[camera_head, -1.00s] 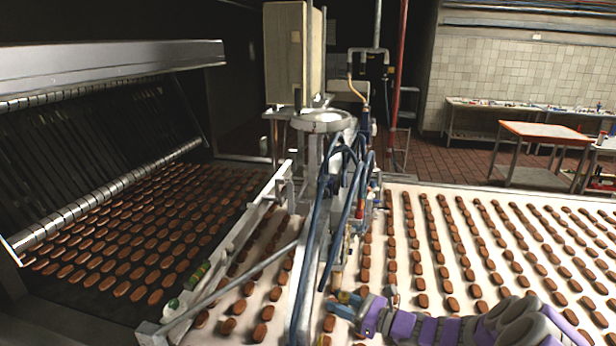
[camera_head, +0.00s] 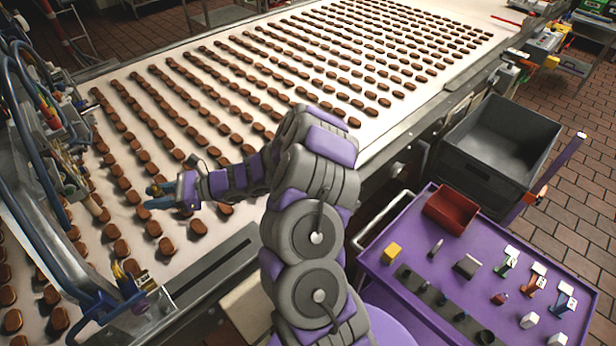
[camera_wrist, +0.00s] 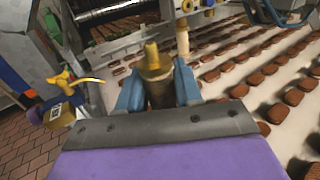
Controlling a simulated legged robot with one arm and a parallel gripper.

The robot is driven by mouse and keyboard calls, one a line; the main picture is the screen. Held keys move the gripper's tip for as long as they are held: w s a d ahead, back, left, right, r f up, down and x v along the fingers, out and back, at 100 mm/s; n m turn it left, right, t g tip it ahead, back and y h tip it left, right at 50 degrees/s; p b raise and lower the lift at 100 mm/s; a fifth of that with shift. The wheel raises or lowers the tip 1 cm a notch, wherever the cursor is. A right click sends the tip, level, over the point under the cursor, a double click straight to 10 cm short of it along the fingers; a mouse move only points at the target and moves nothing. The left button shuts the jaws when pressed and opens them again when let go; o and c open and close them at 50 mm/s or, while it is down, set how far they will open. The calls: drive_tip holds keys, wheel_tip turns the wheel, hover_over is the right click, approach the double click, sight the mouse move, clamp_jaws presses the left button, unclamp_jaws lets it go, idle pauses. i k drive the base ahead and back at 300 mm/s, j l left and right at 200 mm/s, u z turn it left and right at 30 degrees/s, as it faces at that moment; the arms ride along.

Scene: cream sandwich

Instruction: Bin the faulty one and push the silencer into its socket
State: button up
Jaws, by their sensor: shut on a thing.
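My gripper (camera_head: 160,198) hangs over the pale conveyor belt, right of the machine's hoses and fittings. In the wrist view its blue fingers (camera_wrist: 158,92) are shut on a dark bronze cylinder (camera_wrist: 160,94) with a yellow brass tip (camera_wrist: 152,60), which looks like a silencer. In the head view the held part is too small to make out. A cream upright fitting (camera_wrist: 183,40) stands just beyond it; I cannot tell whether this is the socket. A grey open crate (camera_head: 535,133) stands beside the purple cart (camera_head: 385,300). A small red open bin (camera_head: 450,210) sits on that cart.
The cart also carries a yellow block (camera_head: 392,252), a dark strip (camera_head: 412,283) with several small parts, and several tagged pieces. Rows of brown biscuits (camera_head: 330,85) cover the belt. Blue hoses (camera_head: 35,160) stand at left. Brick floor shows right of the crate.

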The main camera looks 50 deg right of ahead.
sight(456, 221)
drive_tip(key=j+z, duration=0.1)
drive_tip(key=z, duration=1.45)
drive_tip(key=l+z, duration=0.1)
drive_tip(key=z, duration=1.3)
drive_tip(key=i+j+z, duration=0.25)
drive_tip(key=j, duration=0.15)
drive_tip(key=k+l, duration=0.05)
drive_tip(key=k, duration=0.05)
